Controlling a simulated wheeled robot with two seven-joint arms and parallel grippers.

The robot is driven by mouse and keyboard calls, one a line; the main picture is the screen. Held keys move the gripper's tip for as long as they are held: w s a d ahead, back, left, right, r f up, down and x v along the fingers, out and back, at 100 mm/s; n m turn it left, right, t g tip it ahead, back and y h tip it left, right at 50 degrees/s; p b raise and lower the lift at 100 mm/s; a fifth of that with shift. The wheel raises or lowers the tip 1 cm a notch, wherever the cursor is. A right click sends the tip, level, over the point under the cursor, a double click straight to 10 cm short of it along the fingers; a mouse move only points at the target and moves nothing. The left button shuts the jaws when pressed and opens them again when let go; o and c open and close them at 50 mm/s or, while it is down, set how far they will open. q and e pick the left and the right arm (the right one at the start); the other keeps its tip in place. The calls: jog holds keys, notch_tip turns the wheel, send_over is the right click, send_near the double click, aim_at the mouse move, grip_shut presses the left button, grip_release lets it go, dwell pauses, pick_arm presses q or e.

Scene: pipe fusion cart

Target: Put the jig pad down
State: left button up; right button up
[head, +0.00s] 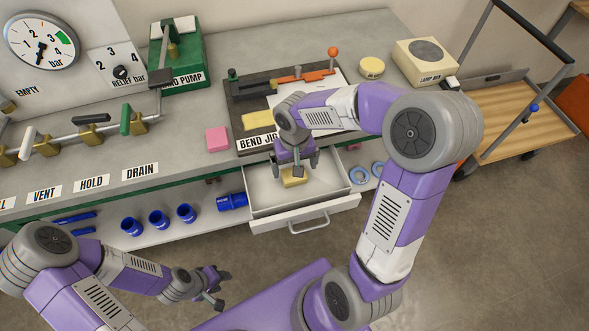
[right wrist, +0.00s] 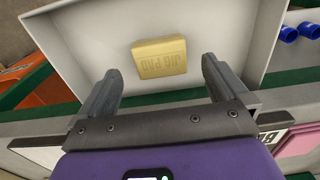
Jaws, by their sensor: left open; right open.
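The yellow jig pad (head: 292,180) lies in the open drawer (head: 262,222) under the bench. In the right wrist view the pad (right wrist: 159,58), lettered JIG PAD, rests on the light drawer floor, apart from both fingers. My right gripper (head: 297,170) is open above the drawer, pointing down at the pad; in its wrist view the fingers (right wrist: 158,82) are spread with nothing between them. In the head view the gripper partly hides the pad. My left gripper (head: 221,290) is open and empty, low in front of the shelf.
The bend jig (head: 250,90) with an orange lever stands on the bench above the drawer, with a yellow block (head: 257,120) on it. A pink block (head: 217,139) lies to its left. Blue fittings (head: 158,219) stand on the lower shelf. A cart (head: 520,110) stands at right.

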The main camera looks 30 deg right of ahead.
notch_tip(320, 180, up, 7)
jog(key=p, duration=0.2)
dwell(0.6)
